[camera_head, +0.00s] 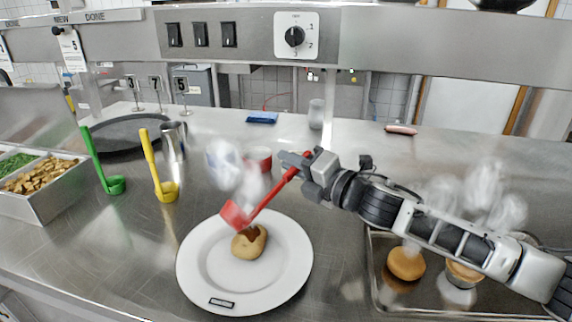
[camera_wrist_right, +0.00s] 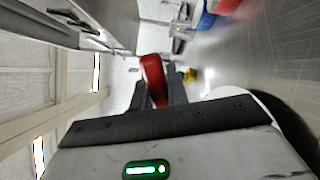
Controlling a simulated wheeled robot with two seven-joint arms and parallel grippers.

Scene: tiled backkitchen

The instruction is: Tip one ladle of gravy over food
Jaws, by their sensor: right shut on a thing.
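My right gripper (camera_head: 298,165) is shut on the handle of a red ladle (camera_head: 262,202), above and behind the white plate (camera_head: 197,272). The handle also shows between the fingers in the right wrist view (camera_wrist_right: 154,80). The ladle's bowl (camera_head: 237,214) is tilted low over a potato (camera_head: 246,246) near the plate's middle. Dark brown gravy (camera_head: 251,233) shows on the potato's top, just below the bowl; whether the bowl still holds any is hidden. A red container (camera_head: 261,156) stands behind the plate, partly veiled by steam. My left gripper is not in view.
A green ladle (camera_head: 113,184) and a yellow ladle (camera_head: 166,191) stand at left, near a metal food pan (camera_head: 60,195) and a metal jug (camera_head: 173,140). A tray (camera_head: 383,292) with buns (camera_head: 405,262) lies under my right arm. A metal shelf (camera_head: 370,45) spans above.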

